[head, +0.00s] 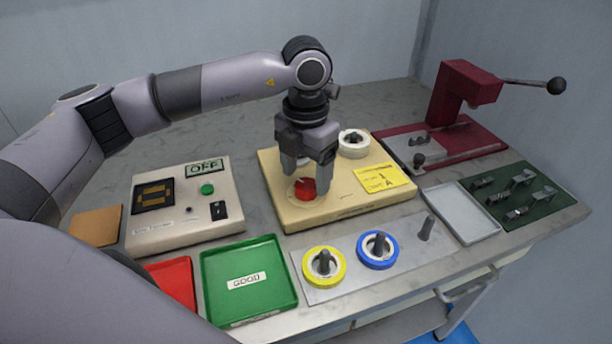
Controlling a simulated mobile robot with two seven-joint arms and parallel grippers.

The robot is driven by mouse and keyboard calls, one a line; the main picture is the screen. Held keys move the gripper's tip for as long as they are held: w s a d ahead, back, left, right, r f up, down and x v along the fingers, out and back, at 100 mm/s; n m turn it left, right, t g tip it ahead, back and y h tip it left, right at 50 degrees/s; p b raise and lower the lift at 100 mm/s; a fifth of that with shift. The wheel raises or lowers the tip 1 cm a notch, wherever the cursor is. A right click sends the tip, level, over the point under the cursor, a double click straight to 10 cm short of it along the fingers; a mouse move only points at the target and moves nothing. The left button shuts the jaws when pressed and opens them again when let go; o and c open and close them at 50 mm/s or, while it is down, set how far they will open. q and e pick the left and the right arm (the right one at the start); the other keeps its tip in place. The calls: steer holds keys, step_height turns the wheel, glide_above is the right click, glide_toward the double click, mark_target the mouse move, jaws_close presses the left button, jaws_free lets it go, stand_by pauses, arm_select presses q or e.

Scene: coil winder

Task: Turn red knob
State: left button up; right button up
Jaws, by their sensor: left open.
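The red knob (306,188) sits on the front left part of the cream coil winder base (340,210). My left gripper (306,184) points down over it from above. Its two fingers are apart, one on the left and one on the right of the knob. The right finger hides part of the knob's edge. I cannot tell whether the fingers touch the knob. My right gripper does not show.
A white spool (353,143) stands behind the knob on the base. A control box (165,222) reading OFF is left. Yellow (310,262) and blue (391,252) rings sit on pegs in front. A green GOOD tray (280,290) lies front left; a red press (455,85) stands right.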

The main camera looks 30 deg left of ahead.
mark_target(306, 185)
arm_select(q)
step_height(306, 185, up, 6)
steer(key=shift+f, duration=0.25)
steer(key=shift+s, duration=0.1)
stand_by(0.4)
